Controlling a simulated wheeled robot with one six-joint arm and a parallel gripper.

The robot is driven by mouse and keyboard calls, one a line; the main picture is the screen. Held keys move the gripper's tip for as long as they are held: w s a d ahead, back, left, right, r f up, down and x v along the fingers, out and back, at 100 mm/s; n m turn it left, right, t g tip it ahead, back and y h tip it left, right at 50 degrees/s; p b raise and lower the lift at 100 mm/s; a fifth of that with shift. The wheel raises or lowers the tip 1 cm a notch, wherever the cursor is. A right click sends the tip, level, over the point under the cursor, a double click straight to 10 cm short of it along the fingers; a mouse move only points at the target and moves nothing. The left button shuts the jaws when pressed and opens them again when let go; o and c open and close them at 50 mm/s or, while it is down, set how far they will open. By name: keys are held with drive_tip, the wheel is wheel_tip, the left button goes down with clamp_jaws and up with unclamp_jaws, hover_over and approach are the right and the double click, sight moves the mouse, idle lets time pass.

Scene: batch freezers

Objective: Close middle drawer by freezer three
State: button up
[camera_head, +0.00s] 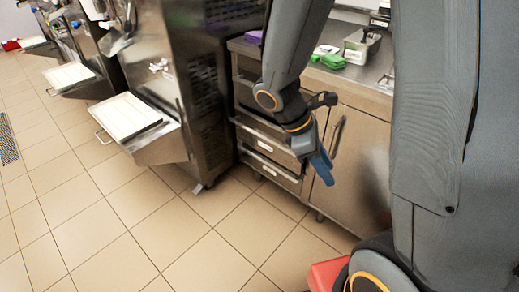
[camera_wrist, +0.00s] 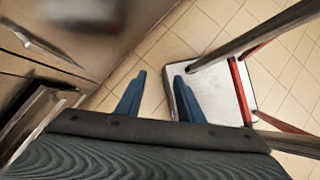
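A steel drawer stack stands between the nearest freezer (camera_head: 205,75) and a cabinet door. Its middle drawer (camera_head: 266,140) shows a front strip above the lower drawer (camera_head: 272,172); my forearm hides part of the upper stack. I cannot tell for sure how far the middle drawer stands out. My gripper (camera_head: 322,168) hangs in front of the cabinet door, just right of the drawer fronts, with blue fingers pointing down. Contact with the drawers is not visible.
The cabinet door (camera_head: 350,150) has a vertical handle. Green items (camera_head: 330,58) and a metal container (camera_head: 361,46) stand on the counter. A white-topped, red-framed object (camera_wrist: 215,92) stands right in the wrist view. Open tiled floor (camera_head: 140,205) lies left.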

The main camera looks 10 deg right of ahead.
drive_tip(key=w+d+f+n+t+h+b, duration=0.35)
drive_tip(key=w+f+n+h+b, duration=0.2)
drive_tip(key=w+f+n, duration=0.5)
drive_tip(key=n+t+y+b, duration=0.2)
drive_tip(key=n+t+b, duration=1.15)
drive_tip(key=n, duration=0.95)
approach(260, 137)
drive_tip(key=shift+t, duration=0.4)
drive_tip(key=x, duration=0.4)
drive_tip(key=b+x, duration=0.1)
drive_tip(key=x, duration=0.3)
drive_tip(key=shift+f, duration=0.25)
clamp_jaws()
